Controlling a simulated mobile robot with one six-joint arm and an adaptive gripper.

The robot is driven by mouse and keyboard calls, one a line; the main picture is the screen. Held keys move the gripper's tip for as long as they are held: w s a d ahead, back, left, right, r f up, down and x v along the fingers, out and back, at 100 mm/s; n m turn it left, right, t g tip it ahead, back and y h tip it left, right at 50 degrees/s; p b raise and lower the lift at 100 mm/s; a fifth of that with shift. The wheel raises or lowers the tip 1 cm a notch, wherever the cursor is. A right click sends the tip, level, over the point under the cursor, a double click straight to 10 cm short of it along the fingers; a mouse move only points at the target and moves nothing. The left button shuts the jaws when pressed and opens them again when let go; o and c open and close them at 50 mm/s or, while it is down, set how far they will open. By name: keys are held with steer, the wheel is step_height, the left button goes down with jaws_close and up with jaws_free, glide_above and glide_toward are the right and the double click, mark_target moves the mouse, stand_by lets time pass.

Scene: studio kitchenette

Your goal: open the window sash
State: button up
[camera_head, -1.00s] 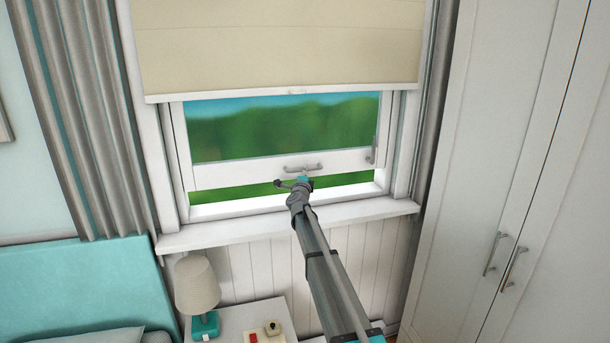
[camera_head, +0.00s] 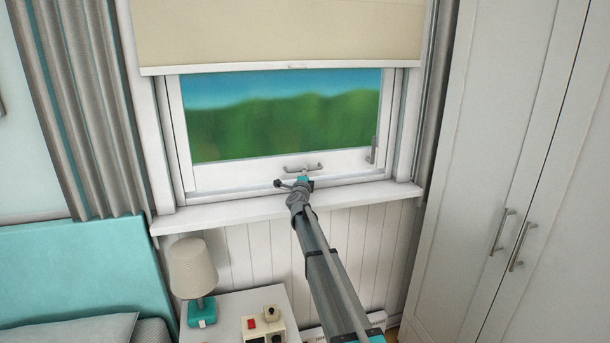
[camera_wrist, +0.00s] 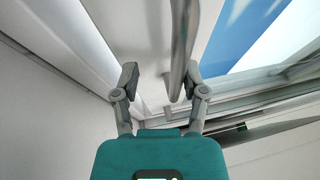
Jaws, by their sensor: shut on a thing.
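The window sash (camera_head: 240,178) is a white frame around a pane with a blurred green and blue view outside. Its bottom rail sits down at the frame, with no outdoor gap showing below it. A grey bar handle (camera_head: 304,168) is on the bottom rail. My gripper (camera_head: 303,181) is at this handle and shut on it. In the wrist view the handle bar (camera_wrist: 181,50) runs between the fingers of my gripper (camera_wrist: 162,83), nearer the right finger. The exact finger contact is hard to see. A second, upright handle (camera_head: 374,150) is at the sash's right side.
A beige blind (camera_head: 280,35) hangs above the pane. A white sill (camera_head: 230,212) juts out below. A lamp (camera_head: 192,270) and small items stand on a bedside table (camera_head: 225,312). A tall wardrobe (camera_head: 480,150) is close on the right, a curtain (camera_head: 85,110) on the left.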

steer(key=shift+b+v, duration=0.45)
steer(key=shift+v, duration=3.95)
steer(key=c, duration=0.4)
steer(key=shift+s+a+f+n+y, duration=0.1)
steer(key=shift+s+a+n+y, duration=0.15)
steer(key=shift+n+y, duration=0.35)
jaws_close()
steer(key=s+a+f+n+g+y, duration=0.1)
steer(key=s+f+n+g+y, duration=0.4)
steer(key=s+n, duration=0.35)
steer(key=s+a+f+n+g+y, duration=0.1)
steer(key=s+f+n+g+y, duration=0.25)
steer(key=s+f+n, duration=0.55)
steer(key=s+d+f+g+h, duration=0.1)
steer(key=s+d+f+g, duration=0.1)
steer(key=s, duration=0.7)
steer(key=s+d+f+n+g+h, duration=0.1)
steer(key=s+d+g, duration=0.4)
steer(key=s, duration=0.5)
steer(key=s+d+f+n+g+h, duration=0.1)
steer(key=s+d+f+g+h, duration=0.2)
steer(key=s, duration=0.7)
steer(key=shift+s+d+f+g, duration=0.2)
steer(key=shift+d+f+g, duration=0.4)
steer(key=shift+f, duration=0.15)
steer(key=shift+n+h, duration=0.25)
